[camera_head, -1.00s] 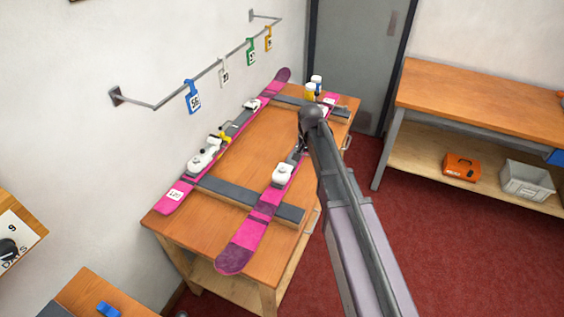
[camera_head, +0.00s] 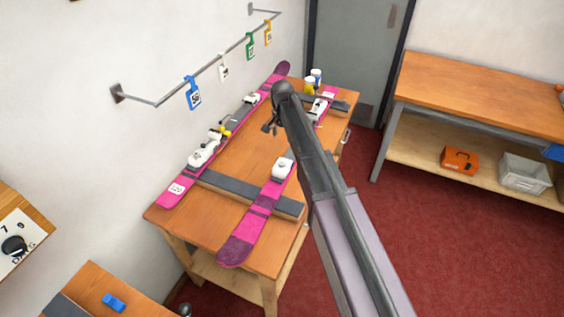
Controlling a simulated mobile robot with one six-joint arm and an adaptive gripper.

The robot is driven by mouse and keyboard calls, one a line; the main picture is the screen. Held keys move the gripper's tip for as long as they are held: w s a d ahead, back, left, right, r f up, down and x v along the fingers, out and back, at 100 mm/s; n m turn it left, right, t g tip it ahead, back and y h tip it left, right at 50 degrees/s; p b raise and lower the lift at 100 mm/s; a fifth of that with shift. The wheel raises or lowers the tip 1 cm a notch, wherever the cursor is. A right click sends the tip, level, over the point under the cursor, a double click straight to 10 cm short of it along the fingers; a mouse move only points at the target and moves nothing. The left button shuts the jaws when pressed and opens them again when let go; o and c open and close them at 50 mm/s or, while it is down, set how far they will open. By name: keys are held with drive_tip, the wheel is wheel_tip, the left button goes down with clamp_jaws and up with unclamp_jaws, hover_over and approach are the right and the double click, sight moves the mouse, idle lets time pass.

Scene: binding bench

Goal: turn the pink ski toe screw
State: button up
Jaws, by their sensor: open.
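Two pink skis lie on the wooden bench (camera_head: 225,222): a left ski (camera_head: 262,88) by the wall and a right ski (camera_head: 242,243). Each has white binding pieces, such as the left ski's lower one (camera_head: 204,152) and the right ski's lower one (camera_head: 283,168). A small yellow-and-dark part (camera_head: 225,131) sits by the left ski's binding. The toe screw itself is too small to make out. My gripper (camera_head: 268,128) is open, above the bench between the skis, and looks empty. My arm hides the middle of the right ski.
Dark crossbars (camera_head: 250,194) support the skis. A yellow jar (camera_head: 310,87) and a white jar (camera_head: 317,75) stand at the far end. Colored tags, one blue (camera_head: 193,94), hang from a wall rail (camera_head: 215,67). A second bench (camera_head: 480,92) is at right.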

sight(282, 163)
drive_tip(key=shift+f+b, duration=6.75)
drive_tip(key=shift+f, duration=0.1)
clamp_jaws()
